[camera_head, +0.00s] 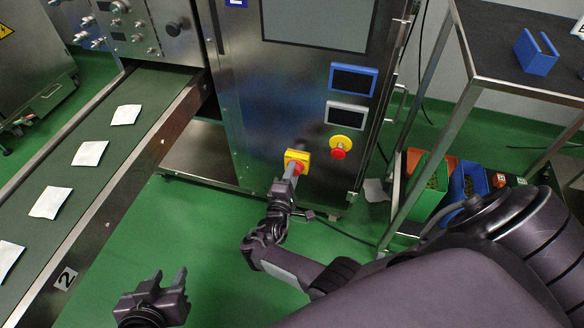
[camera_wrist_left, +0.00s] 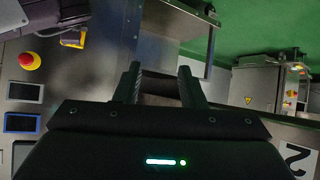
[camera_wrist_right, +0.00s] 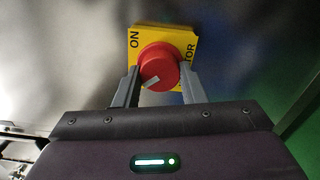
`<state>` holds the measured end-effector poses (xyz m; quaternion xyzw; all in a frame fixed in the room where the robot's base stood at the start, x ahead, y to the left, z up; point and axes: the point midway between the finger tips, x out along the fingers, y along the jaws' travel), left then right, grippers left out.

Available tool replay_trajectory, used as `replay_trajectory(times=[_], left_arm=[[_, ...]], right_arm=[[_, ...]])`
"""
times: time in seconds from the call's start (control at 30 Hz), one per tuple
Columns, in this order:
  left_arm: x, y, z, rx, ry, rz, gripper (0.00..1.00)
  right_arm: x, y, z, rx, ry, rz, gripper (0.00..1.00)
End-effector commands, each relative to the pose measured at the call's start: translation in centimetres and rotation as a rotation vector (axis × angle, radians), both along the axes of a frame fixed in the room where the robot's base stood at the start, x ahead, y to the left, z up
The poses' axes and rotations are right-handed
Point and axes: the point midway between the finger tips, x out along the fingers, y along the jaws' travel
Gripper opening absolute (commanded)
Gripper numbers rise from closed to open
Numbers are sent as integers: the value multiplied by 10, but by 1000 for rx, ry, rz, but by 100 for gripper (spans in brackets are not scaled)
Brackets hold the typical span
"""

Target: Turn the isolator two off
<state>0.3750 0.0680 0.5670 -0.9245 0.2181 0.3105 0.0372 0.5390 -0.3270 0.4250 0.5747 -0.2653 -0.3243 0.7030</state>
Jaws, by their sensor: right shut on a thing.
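The isolator is a yellow plate (camera_head: 299,155) with a red rotary knob (camera_wrist_right: 160,66), low on the steel cabinet front. In the right wrist view the plate (camera_wrist_right: 181,38) reads "ON" at its upper left, with partly hidden letters at right. A white mark on the knob points to the lower left. My right gripper (camera_head: 292,173) is shut on the knob, one finger on each side (camera_wrist_right: 160,82). My left gripper (camera_head: 168,284) is open and empty above the green floor, apart from the cabinet. Its two fingers (camera_wrist_left: 160,78) show spread in the left wrist view.
A red emergency stop button (camera_head: 338,153) on a yellow base sits right of the isolator. A blue-framed display (camera_head: 353,79) and a grey-framed display (camera_head: 347,114) are above it. A conveyor (camera_head: 110,152) with several white teabags and a "2" label (camera_head: 65,278) runs along the left.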

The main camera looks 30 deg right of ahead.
Motion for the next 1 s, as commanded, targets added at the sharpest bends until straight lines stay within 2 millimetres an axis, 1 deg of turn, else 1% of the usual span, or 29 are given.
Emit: replay_trajectory(times=[0.03,0.23,0.7,0.73,0.9,1.0], left_arm=[[-3,1,-3,8,17,-2,36],[-9,2,-11,24,59,-5,36],[-11,3,-13,28,68,-6,36],[-11,3,-13,28,68,-6,36],[-11,3,-13,28,68,-6,36],[-11,3,-13,28,68,-6,36]], right_arm=[[3,0,2,-12,8,4,14],[3,0,2,-43,44,4,14],[3,0,2,-53,54,4,14],[3,0,2,-52,53,4,38],[2,0,1,-51,55,3,59],[1,0,1,-51,55,2,59]])
